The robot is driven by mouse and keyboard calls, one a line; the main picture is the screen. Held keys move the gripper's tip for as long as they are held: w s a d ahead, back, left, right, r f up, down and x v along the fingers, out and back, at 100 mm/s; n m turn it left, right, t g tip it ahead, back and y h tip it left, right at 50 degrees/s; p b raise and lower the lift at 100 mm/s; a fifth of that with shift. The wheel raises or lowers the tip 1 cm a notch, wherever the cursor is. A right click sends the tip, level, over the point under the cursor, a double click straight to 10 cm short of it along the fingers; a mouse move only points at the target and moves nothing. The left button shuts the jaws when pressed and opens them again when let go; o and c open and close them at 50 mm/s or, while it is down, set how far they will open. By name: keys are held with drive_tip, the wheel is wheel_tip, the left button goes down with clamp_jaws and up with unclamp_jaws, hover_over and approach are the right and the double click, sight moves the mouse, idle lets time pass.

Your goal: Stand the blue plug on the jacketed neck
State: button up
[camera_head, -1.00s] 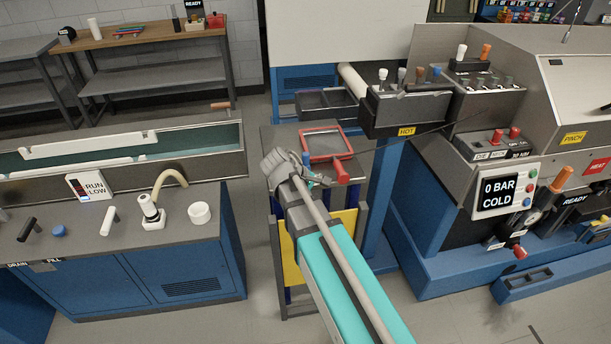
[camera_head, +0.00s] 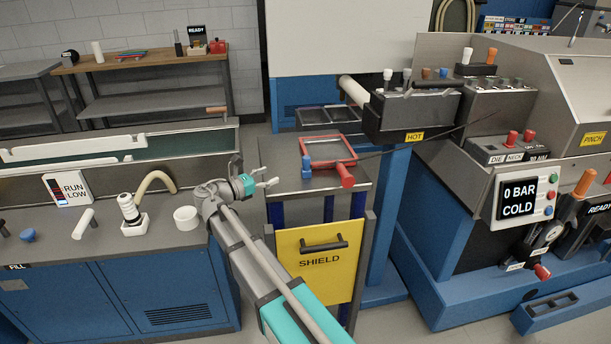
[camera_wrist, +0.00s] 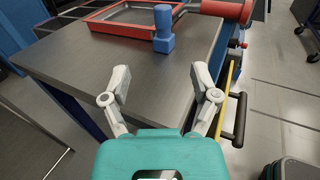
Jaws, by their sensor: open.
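The blue plug (camera_head: 307,166) stands upright on the grey table (camera_head: 283,152), just left of a red-rimmed tray. It also shows in the wrist view (camera_wrist: 163,30), ahead of the fingers and close to the tray. My gripper (camera_head: 268,182) is open and empty, left of the plug and apart from it. In the wrist view both fingers of my gripper (camera_wrist: 161,82) are spread, with bare table top between and beyond them. I cannot tell for sure which part is the jacketed neck; a box on the right machine carries DIE and NECK labels (camera_head: 513,157).
The red-rimmed tray (camera_head: 322,147) has a red handle (camera_head: 346,176) jutting over the table's front. A yellow SHIELD panel (camera_head: 313,264) hangs below. The HOT block (camera_head: 412,117) stands to the right. A white cup (camera_head: 186,219) is on the left counter.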

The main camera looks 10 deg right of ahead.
idle(0.4)
approach(306, 161)
drive_tip(key=shift+w+d+f, duration=0.25)
drive_tip(key=shift+w+d, duration=0.7)
drive_tip(key=shift+d, duration=0.2)
drive_tip(key=shift+w+d+f, duration=0.2)
drive_tip(key=shift+w+d, duration=0.75)
drive_tip(key=shift+d, duration=0.2)
drive_tip(key=shift+d, duration=0.1)
drive_tip(key=shift+x, duration=2.55)
drive_tip(key=shift+s, duration=0.15)
drive_tip(key=shift+r, duration=0.1)
clamp_jaws()
